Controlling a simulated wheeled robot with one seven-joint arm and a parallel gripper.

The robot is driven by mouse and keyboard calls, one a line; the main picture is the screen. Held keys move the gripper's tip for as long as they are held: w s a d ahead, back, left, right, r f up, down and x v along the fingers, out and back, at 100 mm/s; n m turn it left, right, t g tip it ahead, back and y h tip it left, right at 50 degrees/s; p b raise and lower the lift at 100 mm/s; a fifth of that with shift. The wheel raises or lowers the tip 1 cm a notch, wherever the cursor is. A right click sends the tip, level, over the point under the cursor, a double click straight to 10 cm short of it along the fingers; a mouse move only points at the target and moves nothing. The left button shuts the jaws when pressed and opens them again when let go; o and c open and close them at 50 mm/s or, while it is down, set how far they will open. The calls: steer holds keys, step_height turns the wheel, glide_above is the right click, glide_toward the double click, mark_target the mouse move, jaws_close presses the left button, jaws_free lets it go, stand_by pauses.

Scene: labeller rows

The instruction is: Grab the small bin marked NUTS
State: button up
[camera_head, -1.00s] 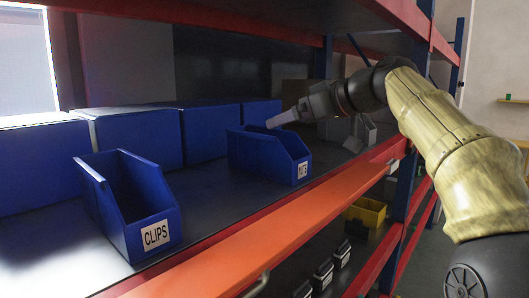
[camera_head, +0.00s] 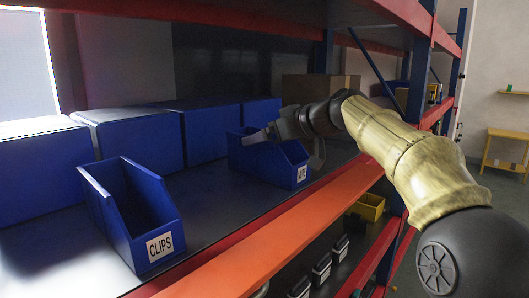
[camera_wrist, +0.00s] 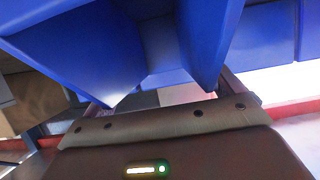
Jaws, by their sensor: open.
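The right-hand open blue bin (camera_head: 254,158) stands on the shelf in the head view. Its small white label (camera_head: 302,173) is too small to read surely, though it may say NUTS. My gripper (camera_head: 285,146) is open over this bin's upper front right part, hiding some of its rim. In the wrist view, blue bin walls (camera_wrist: 205,35) fill the space beyond my open gripper (camera_wrist: 165,92). I cannot tell whether a finger touches the bin, and nothing is clearly held.
Another open blue bin marked CLIPS (camera_head: 125,215) stands to the left. A row of blue boxes (camera_head: 130,140) stands behind. An orange front rail (camera_head: 290,230) borders the shelf, with a red upper beam above. A yellow bin (camera_head: 367,207) is below.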

steer(key=shift+a+f, duration=0.1)
steer(key=shift+a, duration=0.15)
steer(key=shift+w, duration=0.1)
steer(key=c, duration=1.6)
steer(key=shift+o, duration=0.2)
step_height(320, 180, up, 10)
steer(key=p, duration=0.2)
